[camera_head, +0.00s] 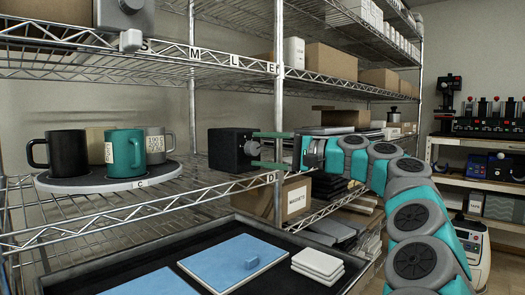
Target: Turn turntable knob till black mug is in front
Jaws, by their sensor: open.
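The round grey turntable (70,184) sits on the wire shelf at the left. The black mug (66,152) stands upright on its left side, handle to the left. A teal mug (124,150) with a pale label stands at the front. A grey mug (156,146) is behind it to the right, and a beige mug-like shape (96,143) shows partly hidden at the back. A black box (226,150) stands right of the turntable, with a small dark knob (248,148) on its right face. My gripper (256,150) is open, its green fingers above and below the knob; contact is unclear.
A metal shelf post (279,90) rises close to my gripper. A dark tray (110,265) with blue sheets and white pads (318,263) lies in front. A cardboard box labelled magnets (296,200) sits below. An upper wire shelf (170,66) overhangs the turntable.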

